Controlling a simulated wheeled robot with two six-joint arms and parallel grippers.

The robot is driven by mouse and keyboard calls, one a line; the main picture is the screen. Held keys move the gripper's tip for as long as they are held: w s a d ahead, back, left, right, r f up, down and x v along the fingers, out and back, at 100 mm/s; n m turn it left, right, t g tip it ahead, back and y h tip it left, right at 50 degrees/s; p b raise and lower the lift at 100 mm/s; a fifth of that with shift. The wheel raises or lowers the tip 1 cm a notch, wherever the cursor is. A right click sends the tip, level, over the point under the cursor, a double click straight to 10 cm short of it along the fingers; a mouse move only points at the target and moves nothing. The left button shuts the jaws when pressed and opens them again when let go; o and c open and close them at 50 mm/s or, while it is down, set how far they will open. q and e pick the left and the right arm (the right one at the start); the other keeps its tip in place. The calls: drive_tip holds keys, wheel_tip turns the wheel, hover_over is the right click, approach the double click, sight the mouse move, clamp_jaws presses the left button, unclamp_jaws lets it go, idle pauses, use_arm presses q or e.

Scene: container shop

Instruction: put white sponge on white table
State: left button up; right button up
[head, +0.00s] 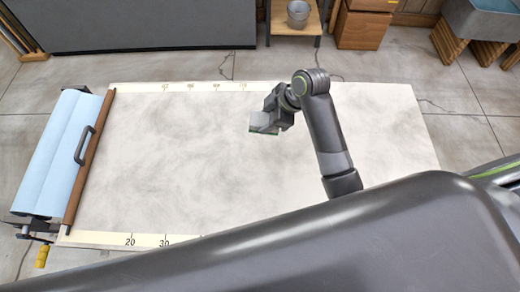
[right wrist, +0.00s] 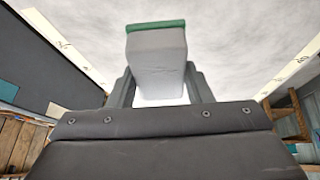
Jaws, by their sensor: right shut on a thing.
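The white sponge (head: 263,121) has a green layer on one face. My right gripper (head: 270,116) is shut on it over the white table (head: 160,160), near the table's middle. In the right wrist view the sponge (right wrist: 157,55) sits between the two fingers, with its green end (right wrist: 156,26) away from the palm. The table top fills the background there. I cannot tell whether the sponge touches the table. My left gripper is not in view.
Number scales run along the near and far edges. A stool with a metal bucket (head: 298,14) stands beyond. Most of the table top is bare.

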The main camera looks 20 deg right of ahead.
drive_tip(key=s+f+g, duration=0.2)
drive_tip(key=s, duration=0.1)
drive_tip(key=p, duration=0.1)
hover_over(265, 153)
drive_tip(key=d, duration=0.2)
drive_tip(key=shift+n+h, duration=0.3)
drive_tip(key=shift+n, duration=0.1)
drive_tip(key=f, duration=0.4)
drive_tip(key=shift+s+a+f, duration=0.15)
drive_tip(key=shift+s+f, duration=0.05)
drive_tip(key=shift+s, duration=0.15)
wheel_tip(265, 153, down, 5)
drive_tip(key=shift+r, duration=0.1)
drive_tip(key=o, duration=1.1)
drive_tip(key=shift+w, duration=0.1)
drive_tip(key=v, duration=1.2)
